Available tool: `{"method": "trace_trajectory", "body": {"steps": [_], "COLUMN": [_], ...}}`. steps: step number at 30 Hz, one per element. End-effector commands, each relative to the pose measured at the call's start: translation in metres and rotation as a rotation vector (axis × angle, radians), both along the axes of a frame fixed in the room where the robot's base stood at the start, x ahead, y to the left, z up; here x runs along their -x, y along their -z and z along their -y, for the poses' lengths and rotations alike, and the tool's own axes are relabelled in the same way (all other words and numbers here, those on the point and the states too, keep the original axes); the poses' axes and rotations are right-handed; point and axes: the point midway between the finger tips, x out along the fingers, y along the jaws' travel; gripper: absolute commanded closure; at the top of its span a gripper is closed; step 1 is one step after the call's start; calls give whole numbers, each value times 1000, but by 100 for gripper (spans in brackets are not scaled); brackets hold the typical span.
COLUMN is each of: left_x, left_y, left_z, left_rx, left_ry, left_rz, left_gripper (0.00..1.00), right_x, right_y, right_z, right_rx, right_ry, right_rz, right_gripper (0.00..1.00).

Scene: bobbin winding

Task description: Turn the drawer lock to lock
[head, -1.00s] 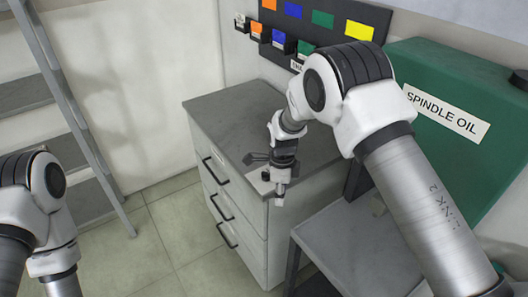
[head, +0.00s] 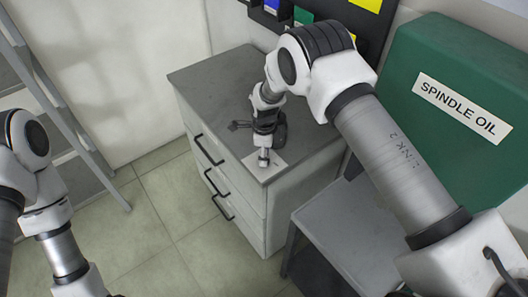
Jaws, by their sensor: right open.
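A drawer cabinet (head: 300,205) with a grey top and several drawers with black bar handles (head: 208,150) stands in the middle. A pale plate (head: 277,164) lies on its top near the front corner. My right gripper (head: 264,158) is open and points down over this plate. A small pale knob-like part shows at its fingertips; I cannot tell whether it is the lock or a fingertip, or whether they touch. The lock's turned position is hidden. My left arm is at the left edge; its gripper is out of the frame.
A ladder-like shelf (head: 60,110) is at the left. The tiled floor (head: 165,215) in front of the drawers is clear.

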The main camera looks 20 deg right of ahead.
Motion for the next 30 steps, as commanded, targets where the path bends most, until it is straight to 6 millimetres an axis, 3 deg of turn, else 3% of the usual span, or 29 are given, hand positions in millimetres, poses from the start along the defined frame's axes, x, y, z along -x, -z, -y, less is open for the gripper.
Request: {"method": "trace_trajectory", "body": {"steps": [3, 6, 22, 30], "left_x": [1, 1, 1, 1], "left_y": [1, 1, 3, 14], "left_z": [0, 0, 0, 0], "left_rx": [0, 0, 0, 0], "left_ry": [0, 0, 0, 0], "left_rz": [-2, -2, -2, -2], "left_gripper": [11, 11, 11, 11], "right_x": [1, 1, 3, 3], "right_y": [3, 3, 5, 8], "right_z": [-1, -1, -1, -1], "right_rx": [0, 0, 0, -2], "right_ry": [0, 0, -15, -117], "right_rz": [0, -1, -4, -6], "right_gripper": [68, 100, 100, 100]}}
